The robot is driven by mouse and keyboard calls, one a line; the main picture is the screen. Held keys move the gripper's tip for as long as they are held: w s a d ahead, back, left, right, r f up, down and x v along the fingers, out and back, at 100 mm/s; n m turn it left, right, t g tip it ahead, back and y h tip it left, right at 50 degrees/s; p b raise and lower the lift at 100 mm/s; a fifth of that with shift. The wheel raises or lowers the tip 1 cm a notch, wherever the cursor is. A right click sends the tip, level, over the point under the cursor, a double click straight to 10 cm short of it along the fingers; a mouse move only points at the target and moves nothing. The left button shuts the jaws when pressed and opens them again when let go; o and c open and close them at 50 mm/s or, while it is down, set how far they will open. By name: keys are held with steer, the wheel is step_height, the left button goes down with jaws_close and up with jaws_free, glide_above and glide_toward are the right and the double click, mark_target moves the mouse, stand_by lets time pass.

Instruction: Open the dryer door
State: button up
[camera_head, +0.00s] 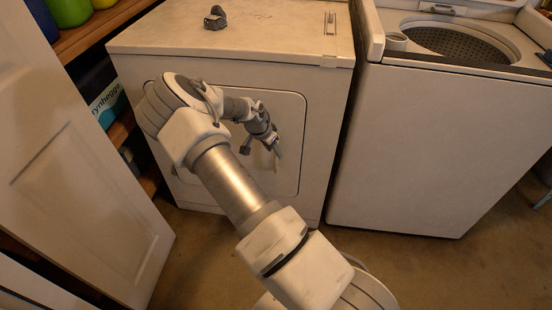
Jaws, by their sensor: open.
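The white dryer (325,120) stands in the middle of the head view. Its front door (290,115) is a rounded rectangular panel that looks closed, flush with the front. My arm reaches across the door and hides much of its left and middle part. My gripper (262,150) is open and in front of the door, right of its middle, with the fingers pointing down. I cannot tell whether a finger touches the door. A door handle cannot be made out clearly.
A top-loading washer (440,150) with its lid up stands right of the dryer. A small dark object (215,18) lies on the dryer top. A white panelled door (70,150) and shelves (95,35) with bottles are at left. Some floor (200,250) is clear in front.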

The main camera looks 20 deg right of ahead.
mark_target(276, 171)
steer(key=shift+b+x, duration=0.4)
steer(key=shift+x, duration=1.5)
jaws_close()
